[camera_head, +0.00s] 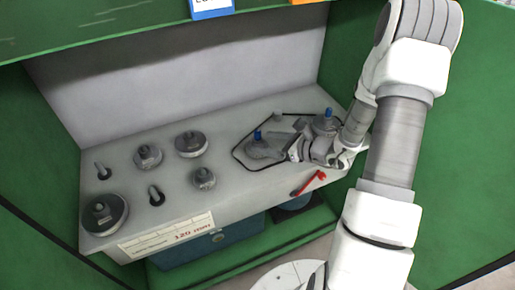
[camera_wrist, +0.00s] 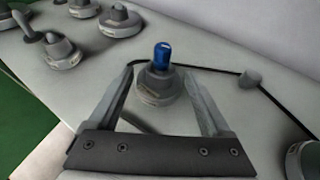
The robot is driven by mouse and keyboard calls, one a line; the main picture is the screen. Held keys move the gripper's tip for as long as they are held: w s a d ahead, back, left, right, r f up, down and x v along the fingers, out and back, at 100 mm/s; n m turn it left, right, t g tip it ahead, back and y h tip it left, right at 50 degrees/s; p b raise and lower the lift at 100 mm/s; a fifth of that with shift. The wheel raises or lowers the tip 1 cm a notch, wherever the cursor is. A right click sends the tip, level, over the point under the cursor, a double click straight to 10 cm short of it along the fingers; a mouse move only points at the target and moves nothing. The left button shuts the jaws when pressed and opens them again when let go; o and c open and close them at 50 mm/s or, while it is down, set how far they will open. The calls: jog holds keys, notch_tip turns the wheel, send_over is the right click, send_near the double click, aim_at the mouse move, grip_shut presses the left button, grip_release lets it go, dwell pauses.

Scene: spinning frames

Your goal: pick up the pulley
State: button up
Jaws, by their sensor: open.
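A grey pulley with a blue cap (camera_head: 259,150) stands on the grey bench top. In the wrist view the same pulley (camera_wrist: 160,90) shows between and just beyond my gripper's two fingers. My gripper (camera_wrist: 159,76) is open and empty, with a finger on each side of the pulley; I cannot tell whether either touches it. In the head view my gripper (camera_head: 285,152) is just right of this pulley. A second blue-capped pulley (camera_head: 325,123) stands further right, close to my arm. Other grey pulleys (camera_head: 191,144) stand on the left of the bench.
A black belt (camera_head: 238,148) loops around the blue-capped pulleys, with a small grey peg (camera_wrist: 250,78) by it. A red-handled tool (camera_head: 309,182) lies near the front edge. Small dark pegs (camera_head: 156,195) stand at left. Green walls (camera_head: 352,40) close in the bench.

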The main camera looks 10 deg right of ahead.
jog(key=shift+x, duration=1.1)
grip_shut()
